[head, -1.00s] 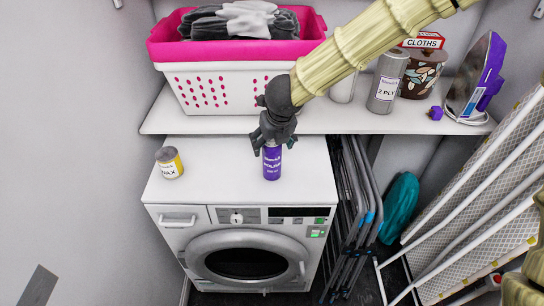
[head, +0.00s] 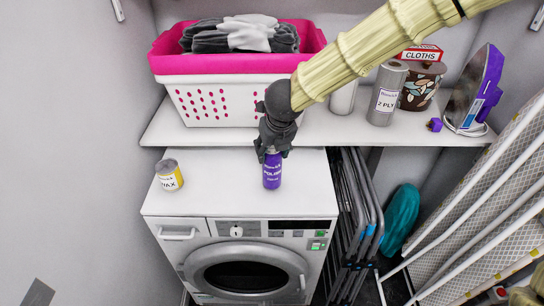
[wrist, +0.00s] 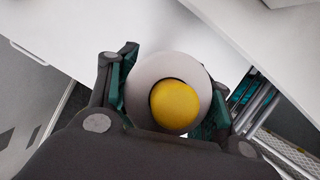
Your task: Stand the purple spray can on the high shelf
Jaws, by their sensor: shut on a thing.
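The purple spray can (head: 272,172), labelled POLISH, stands upright on top of the white washing machine or dryer (head: 225,196). My gripper (head: 273,154) comes down on it from above and is shut on its upper part. In the wrist view the can's top shows as a pale ring with a yellow dome (wrist: 175,105) between my two fingers. The can's base appears to be on the machine top. The high shelf (head: 330,132) is the white board behind and above the machine.
On the shelf stand a pink-and-white laundry basket (head: 225,100), a paper roll (head: 388,95), a patterned pot (head: 420,88), a small purple item (head: 434,125) and an iron (head: 475,90). A wax tin (head: 169,175) stands left of the can. Folded racks (head: 360,220) stand right of the machine.

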